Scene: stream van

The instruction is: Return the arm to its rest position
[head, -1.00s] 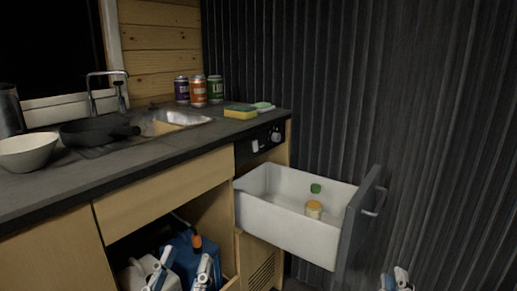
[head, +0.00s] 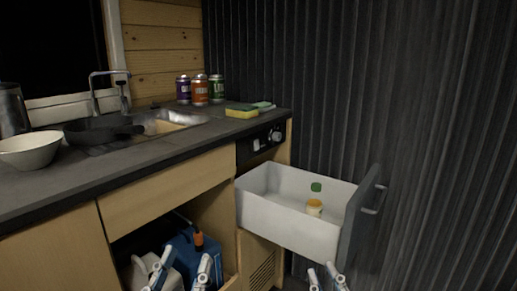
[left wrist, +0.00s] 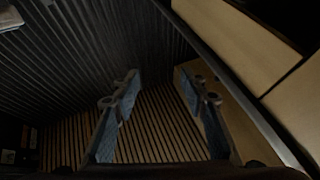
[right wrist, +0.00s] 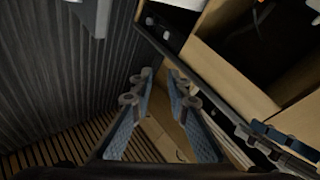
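My left gripper (head: 181,270) is at the bottom of the head view, in front of the open cupboard under the counter. In the left wrist view the left gripper (left wrist: 158,85) has its fingers apart with nothing between them, above a slatted floor. My right gripper (head: 325,276) is at the bottom edge of the head view, below the open drawer's front. In the right wrist view the right gripper (right wrist: 160,82) has its fingertips apart and empty. Most of both arms is outside the head view.
The white drawer (head: 270,211) stands pulled out, its dark front (head: 356,222) facing right, with a yellow-orange jar (head: 314,208) and a green-topped item (head: 316,187) inside. A blue container (head: 185,256) is in the open cupboard. A pan (head: 95,130), bowl (head: 30,150) and cans are on the counter.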

